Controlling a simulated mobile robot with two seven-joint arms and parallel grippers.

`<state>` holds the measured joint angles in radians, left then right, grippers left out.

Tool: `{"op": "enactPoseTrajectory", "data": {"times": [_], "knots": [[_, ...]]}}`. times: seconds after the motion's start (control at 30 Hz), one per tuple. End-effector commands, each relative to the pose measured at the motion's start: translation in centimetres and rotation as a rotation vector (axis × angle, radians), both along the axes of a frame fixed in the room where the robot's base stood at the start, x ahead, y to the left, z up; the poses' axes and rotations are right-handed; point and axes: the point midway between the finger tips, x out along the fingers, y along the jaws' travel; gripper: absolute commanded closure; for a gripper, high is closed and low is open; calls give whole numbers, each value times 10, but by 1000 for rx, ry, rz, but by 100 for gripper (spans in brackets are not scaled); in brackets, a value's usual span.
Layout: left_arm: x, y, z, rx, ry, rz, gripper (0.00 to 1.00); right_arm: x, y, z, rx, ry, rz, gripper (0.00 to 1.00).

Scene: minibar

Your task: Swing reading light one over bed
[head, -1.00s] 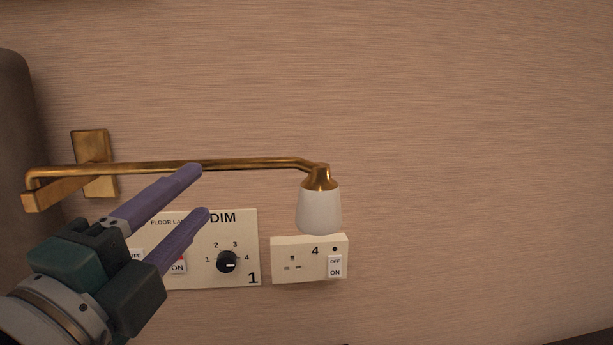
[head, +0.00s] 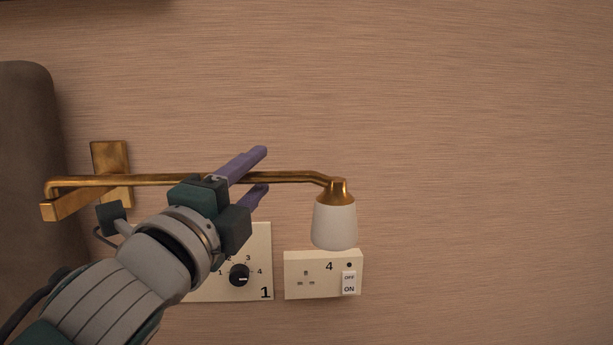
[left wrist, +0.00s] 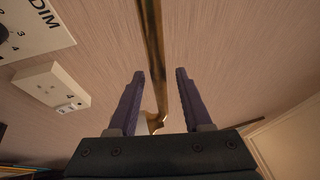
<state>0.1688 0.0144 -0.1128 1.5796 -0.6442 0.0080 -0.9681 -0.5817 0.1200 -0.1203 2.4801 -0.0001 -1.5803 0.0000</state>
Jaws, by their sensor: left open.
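The reading light has a brass arm (head: 290,176) that runs sideways along the wall from a square brass wall plate (head: 110,160). A white shade (head: 335,222) hangs at its right end. My left gripper (head: 262,172) is open at the middle of the brass arm, its purple fingers above and below the bar in the head view. In the left wrist view, the brass arm (left wrist: 151,45) runs into the gap between the open fingers (left wrist: 160,75). I cannot tell whether a finger touches it. My right gripper is not in view.
A cream dimmer panel (head: 262,245) with a black knob (head: 239,275) is on the wall under the bar, partly hidden by my left arm. A socket plate (head: 322,290) sits below the shade. A dark padded headboard-like piece (head: 30,150) stands at the left. The wall at right is bare.

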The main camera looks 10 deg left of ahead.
Motion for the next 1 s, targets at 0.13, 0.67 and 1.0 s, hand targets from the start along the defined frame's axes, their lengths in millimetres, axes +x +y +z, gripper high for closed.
{"op": "enactPoseTrajectory", "data": {"times": [0.13, 0.67, 1.0], "knots": [[0, 0, 0, 0, 0, 0, 53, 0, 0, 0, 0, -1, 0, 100], [0, 0, 0, 0, 0, 0, 100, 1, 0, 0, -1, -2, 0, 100], [0, 0, 0, 0, 0, 0, 100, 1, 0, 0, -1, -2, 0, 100]]}}
